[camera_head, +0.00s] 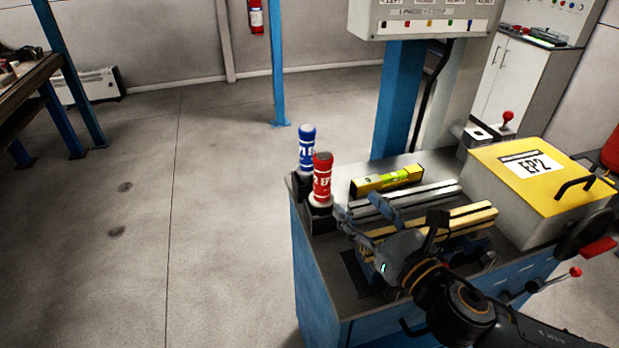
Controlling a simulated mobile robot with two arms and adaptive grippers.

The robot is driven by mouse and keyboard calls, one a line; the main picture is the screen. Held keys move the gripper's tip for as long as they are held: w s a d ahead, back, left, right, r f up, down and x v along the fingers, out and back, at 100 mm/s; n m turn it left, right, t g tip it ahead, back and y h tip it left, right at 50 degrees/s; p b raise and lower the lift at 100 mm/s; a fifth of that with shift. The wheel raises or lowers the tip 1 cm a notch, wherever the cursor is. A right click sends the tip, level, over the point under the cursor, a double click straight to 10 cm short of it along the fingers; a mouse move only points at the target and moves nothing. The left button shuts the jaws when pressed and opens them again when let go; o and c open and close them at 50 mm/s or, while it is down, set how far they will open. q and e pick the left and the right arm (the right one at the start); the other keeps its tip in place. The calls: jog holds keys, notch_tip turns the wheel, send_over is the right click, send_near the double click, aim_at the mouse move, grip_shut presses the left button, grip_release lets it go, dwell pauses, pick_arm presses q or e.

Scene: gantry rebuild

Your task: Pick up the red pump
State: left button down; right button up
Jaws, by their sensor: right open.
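The red pump (322,180), a red bottle with white lettering, stands upright in a dark holder (320,218) at the left edge of the bench. A similar blue bottle (307,148) stands just behind it. My right gripper (358,210) reaches in from the lower right over the bench. Its fingers are open and point toward the red pump, a little to its right and apart from it. Nothing shows between the fingers. My left gripper is not in view.
Metal rails (470,217) and a yellow spirit level (386,180) lie on the bench (345,290). A yellow-lidded EP2 box (480,195) stands at right. A blue column with a control panel (425,22) rises behind. The floor at left is clear.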

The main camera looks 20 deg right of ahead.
aim_at(328, 170)
jog(key=p+x, duration=0.1)
jog(key=x, duration=0.2)
jog(key=p+x, duration=0.1)
jog(key=x, duration=0.3)
jog(key=shift+w+r, duration=0.15)
jog(key=shift+r, duration=0.1)
jog(key=shift+w+a+f, duration=0.1)
jog(key=shift+w, duration=0.2)
jog(key=shift+w+a+r+p, duration=0.2)
jog(key=shift+w+p, duration=0.15)
jog(key=shift+w, duration=0.2)
jog(key=shift+w+a+r+p, duration=0.1)
jog(key=shift+w+r+p, duration=0.15)
jog(key=shift+w, duration=0.35)
jog(key=shift+f+p+x, duration=0.2)
jog(key=shift+p+x, duration=0.1)
jog(key=shift+x, duration=0.9)
jog(key=shift+w+a, duration=0.1)
jog(key=shift+w, duration=0.15)
jog(key=shift+c, duration=0.5)
jog(key=shift+f, duration=0.1)
grip_shut()
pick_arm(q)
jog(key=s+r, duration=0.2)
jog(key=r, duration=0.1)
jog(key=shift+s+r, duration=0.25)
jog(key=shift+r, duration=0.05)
